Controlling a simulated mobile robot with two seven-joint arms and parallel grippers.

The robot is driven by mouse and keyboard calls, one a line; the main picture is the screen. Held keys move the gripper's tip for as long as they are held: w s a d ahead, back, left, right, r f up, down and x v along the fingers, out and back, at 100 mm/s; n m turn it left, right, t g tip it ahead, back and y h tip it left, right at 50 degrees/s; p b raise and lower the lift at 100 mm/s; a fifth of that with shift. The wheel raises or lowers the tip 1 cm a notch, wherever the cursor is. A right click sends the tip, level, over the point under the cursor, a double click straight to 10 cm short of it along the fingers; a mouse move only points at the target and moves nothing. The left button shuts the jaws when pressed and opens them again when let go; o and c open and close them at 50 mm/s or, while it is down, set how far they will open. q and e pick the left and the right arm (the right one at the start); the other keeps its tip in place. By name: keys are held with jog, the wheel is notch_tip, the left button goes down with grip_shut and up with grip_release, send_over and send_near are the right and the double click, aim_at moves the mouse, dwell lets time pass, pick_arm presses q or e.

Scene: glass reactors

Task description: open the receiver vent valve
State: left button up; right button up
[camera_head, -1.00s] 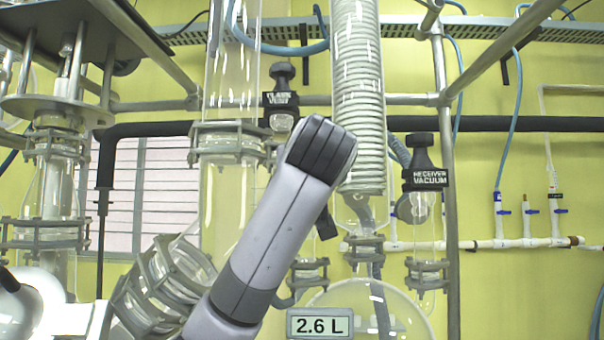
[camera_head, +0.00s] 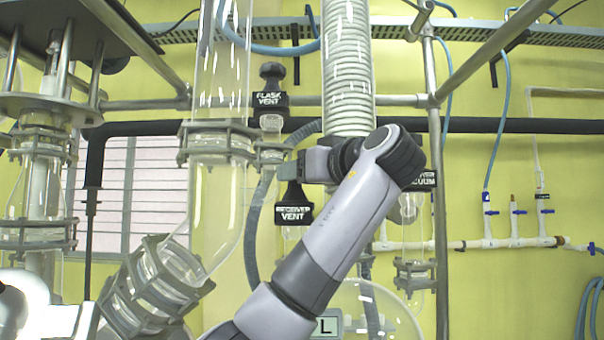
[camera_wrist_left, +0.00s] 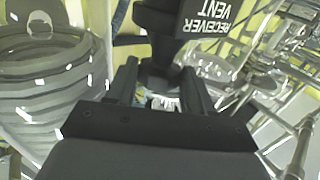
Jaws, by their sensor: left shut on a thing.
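The receiver vent valve (camera_head: 294,213) has a black body with a white "RECEIVER VENT" label and hangs in front of the glassware near the middle of the head view. Its label also shows upside down at the top of the left wrist view (camera_wrist_left: 208,22). My left gripper (camera_head: 291,171) is at the valve's top, reaching in from its right side, shut on the black knob. In the left wrist view the two dark fingers (camera_wrist_left: 160,75) stand on either side of the valve. The knob is mostly hidden by the fingers. My right gripper is not in view.
The flask vent valve (camera_head: 270,98) stands close above and left. A receiver vacuum valve (camera_head: 420,178) is at the right, partly behind my arm. A wide glass column (camera_head: 217,200), a coiled condenser (camera_head: 348,70) and metal rods (camera_head: 435,100) crowd the space.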

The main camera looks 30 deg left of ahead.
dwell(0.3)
pick_arm(q)
jog(key=o, duration=0.8)
jog(key=shift+c, duration=0.2)
jog(key=shift+a+m+t, duration=0.1)
jog(key=shift+m+t, duration=0.2)
jog(key=shift+t, duration=0.1)
